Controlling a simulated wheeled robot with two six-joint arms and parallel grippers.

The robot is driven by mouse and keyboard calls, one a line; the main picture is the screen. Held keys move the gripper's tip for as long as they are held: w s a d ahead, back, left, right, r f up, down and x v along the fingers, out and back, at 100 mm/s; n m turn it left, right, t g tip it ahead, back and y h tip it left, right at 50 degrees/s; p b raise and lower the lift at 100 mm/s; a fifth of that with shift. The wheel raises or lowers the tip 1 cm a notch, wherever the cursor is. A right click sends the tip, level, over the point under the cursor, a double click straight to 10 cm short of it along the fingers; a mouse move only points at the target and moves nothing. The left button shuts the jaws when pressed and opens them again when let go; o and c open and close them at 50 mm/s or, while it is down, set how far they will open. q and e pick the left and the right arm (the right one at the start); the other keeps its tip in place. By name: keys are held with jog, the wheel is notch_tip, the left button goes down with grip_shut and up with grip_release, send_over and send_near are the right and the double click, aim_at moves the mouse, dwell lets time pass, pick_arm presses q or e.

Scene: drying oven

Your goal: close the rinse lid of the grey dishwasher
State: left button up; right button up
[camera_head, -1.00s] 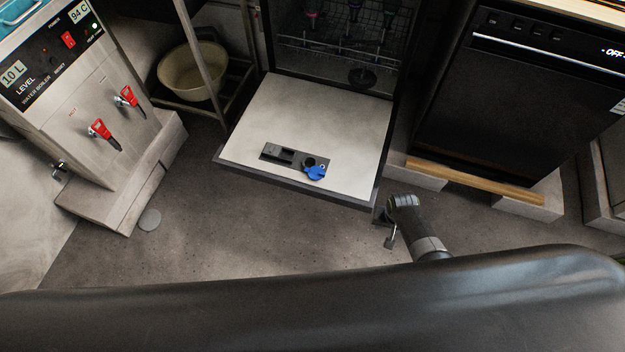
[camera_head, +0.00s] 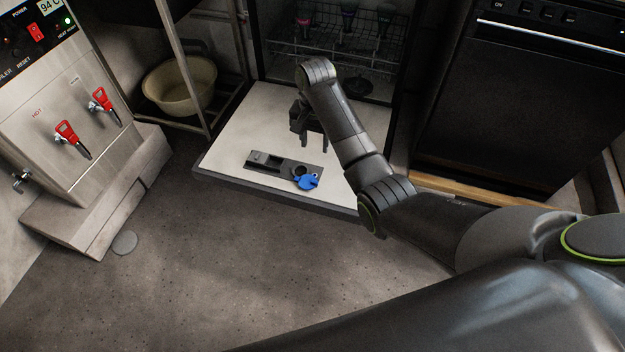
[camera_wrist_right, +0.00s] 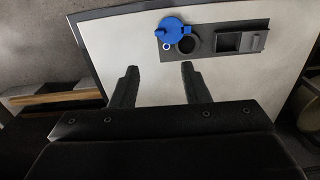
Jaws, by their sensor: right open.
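The dishwasher door (camera_head: 228,140) is folded down, its pale inner face up. A dark dispenser panel (camera_head: 270,163) is set in it, with a blue rinse lid (camera_head: 306,182) swung open beside a round dark opening (camera_head: 299,171). My right gripper (camera_head: 313,146) is over the door, behind the panel, open and empty. In the right wrist view the fingers of my right gripper (camera_wrist_right: 159,72) are spread apart, with the blue lid (camera_wrist_right: 174,30) and the round opening (camera_wrist_right: 187,45) beyond the tips, not touched. My left gripper is not in view.
A dish rack (camera_head: 345,45) with utensils is inside the dishwasher. A steel water boiler (camera_head: 75,110) stands at left, and a beige basin (camera_head: 180,87) sits on a shelf. A black appliance (camera_head: 540,100) stands at right. The floor in front is clear.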

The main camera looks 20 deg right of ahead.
aim_at(315, 181)
notch_tip(315, 181, down, 15)
jog(key=b, duration=0.5)
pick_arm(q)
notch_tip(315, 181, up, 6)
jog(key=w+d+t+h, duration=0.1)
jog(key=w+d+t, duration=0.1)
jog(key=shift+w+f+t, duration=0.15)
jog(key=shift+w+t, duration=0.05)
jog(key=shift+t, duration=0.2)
pick_arm(e)
jog(key=shift+f, duration=0.4)
grip_shut()
